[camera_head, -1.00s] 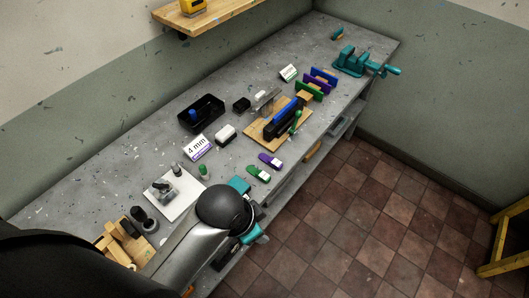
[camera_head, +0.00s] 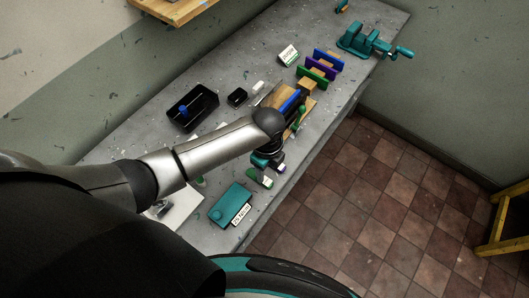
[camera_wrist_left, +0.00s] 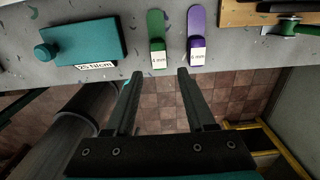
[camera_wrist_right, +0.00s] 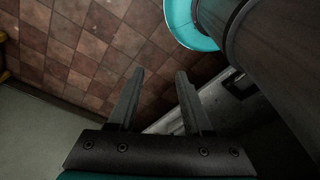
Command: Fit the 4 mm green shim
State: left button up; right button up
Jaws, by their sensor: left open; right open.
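The green shim (camera_wrist_left: 155,25) lies flat near the front edge of the bench, with a white "4 mm" label (camera_wrist_left: 158,60) at its near end. A purple shim (camera_wrist_left: 196,22) with a "6 mm" label lies just to its right. My left gripper (camera_wrist_left: 158,78) is open and empty, its fingertips near the green shim's labelled end, apart from it. In the head view the left gripper (camera_head: 263,166) hides most of both shims. The fixture on a wooden board (camera_head: 308,108), with a blue bar (camera_head: 290,100) and green lever (camera_head: 300,117), is partly behind my arm. My right gripper (camera_wrist_right: 157,85) is open and empty above the floor.
A teal block (camera_head: 230,200) with a "25 N/cm" label sits left of the shims. A black tray (camera_head: 205,112) holds a blue item. Coloured upright plates (camera_head: 320,68) and a teal vise (camera_head: 360,40) stand farther along. The bench's front edge is close to the shims.

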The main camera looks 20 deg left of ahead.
aim_at(267, 181)
pick_arm(q)
notch_tip(267, 181, down, 2)
jog(key=shift+s+f, duration=0.1)
jog(key=shift+s, duration=0.05)
pick_arm(e)
jog(key=s+d+g, duration=0.1)
jog(key=s+d, duration=0.1)
jog(key=s, duration=0.4)
pick_arm(q)
jog(key=shift+d+f+b, duration=0.1)
jog(key=shift+f+b, duration=0.7)
jog(key=shift+b, duration=0.05)
notch_tip(267, 181, down, 4)
jog(key=b, duration=0.4)
jog(key=shift+r, duration=0.1)
jog(key=shift+c, duration=0.5)
jog(key=shift+r, duration=0.1)
jog(key=shift+c, duration=1.5)
grip_shut()
pick_arm(e)
jog(key=f, duration=0.6)
jog(key=shift+w+a, duration=0.2)
jog(key=shift+w, duration=0.2)
jog(key=shift+d+r, duration=0.1)
jog(key=shift+d, duration=0.05)
